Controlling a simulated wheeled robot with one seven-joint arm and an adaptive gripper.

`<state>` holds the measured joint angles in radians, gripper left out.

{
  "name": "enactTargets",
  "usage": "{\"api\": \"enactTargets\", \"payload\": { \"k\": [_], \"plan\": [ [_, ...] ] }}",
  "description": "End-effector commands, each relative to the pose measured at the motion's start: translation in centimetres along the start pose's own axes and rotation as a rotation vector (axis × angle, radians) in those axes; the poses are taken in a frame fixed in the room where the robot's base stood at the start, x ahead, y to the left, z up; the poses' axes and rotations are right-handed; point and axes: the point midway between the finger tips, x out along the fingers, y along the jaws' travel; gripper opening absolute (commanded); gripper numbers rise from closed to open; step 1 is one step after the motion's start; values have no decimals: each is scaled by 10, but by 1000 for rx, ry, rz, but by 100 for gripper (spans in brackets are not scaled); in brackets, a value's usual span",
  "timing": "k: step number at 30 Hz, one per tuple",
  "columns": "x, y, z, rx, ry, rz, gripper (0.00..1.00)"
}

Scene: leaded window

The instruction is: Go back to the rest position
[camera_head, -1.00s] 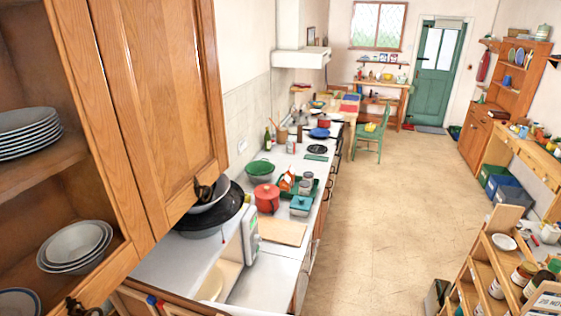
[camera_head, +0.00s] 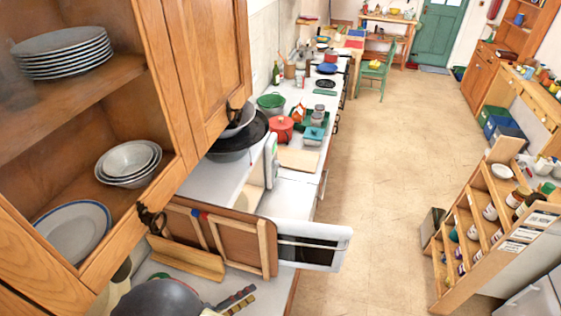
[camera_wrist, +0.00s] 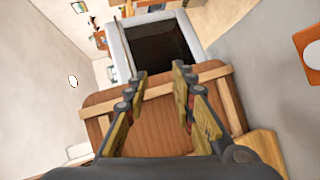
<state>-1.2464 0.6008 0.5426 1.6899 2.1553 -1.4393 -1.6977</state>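My gripper (camera_head: 238,298) shows at the bottom of the head view, at the end of my dark wrist, over the pale counter. In the wrist view my gripper (camera_wrist: 159,78) has its two fingers apart, with nothing held between them. Beyond the fingers is a brown wooden panel (camera_wrist: 152,135) with pale battens. The same panel (camera_head: 232,238) stands near the counter's front in the head view, beyond my fingertips. I cannot tell how far my fingers are from it.
An open wall cupboard (camera_head: 110,95) with plates and bowls is close on the left. A white appliance with a dark window (camera_head: 310,250) juts out past the panel. Pots stand farther along the counter. A wooden rack (camera_head: 480,235) is at right. The floor (camera_head: 375,190) between is clear.

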Motion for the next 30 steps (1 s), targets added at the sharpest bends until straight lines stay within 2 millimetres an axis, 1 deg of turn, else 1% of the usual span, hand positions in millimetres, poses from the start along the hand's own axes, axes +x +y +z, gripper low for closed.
{"api": "enactTargets", "payload": {
  "k": [5,6,8,10,11,12,14,15,17,18,20,21,23,24,26,27,29,30],
  "plan": [
    [0,-38,-23,117,104,-149,26],
    [-1,-49,-29,141,130,-192,26],
    [-6,-66,-40,180,172,-269,26],
    [-17,-87,-54,227,224,-382,26],
    [-25,-96,-60,248,246,-442,26],
    [-39,-106,-71,277,277,-533,26],
    [-61,-121,-84,316,307,-680,26],
    [-76,-128,-93,339,318,-779,26],
    [-97,-134,-102,362,320,-923,26],
    [-111,-134,-106,373,314,-1015,26],
    [-129,-131,-108,379,293,-1146,26],
    [-139,-126,-108,377,274,-1227,26],
    [-149,-114,-104,366,237,-1334,26],
    [-153,-103,-98,353,208,-1397,26],
    [-153,-85,-86,329,161,-1472,26],
    [-150,-72,-76,312,129,-1509,26],
    [-140,-52,-59,284,81,-1545,26],
    [-131,-38,-47,268,52,-1558,26]
  ]
}}
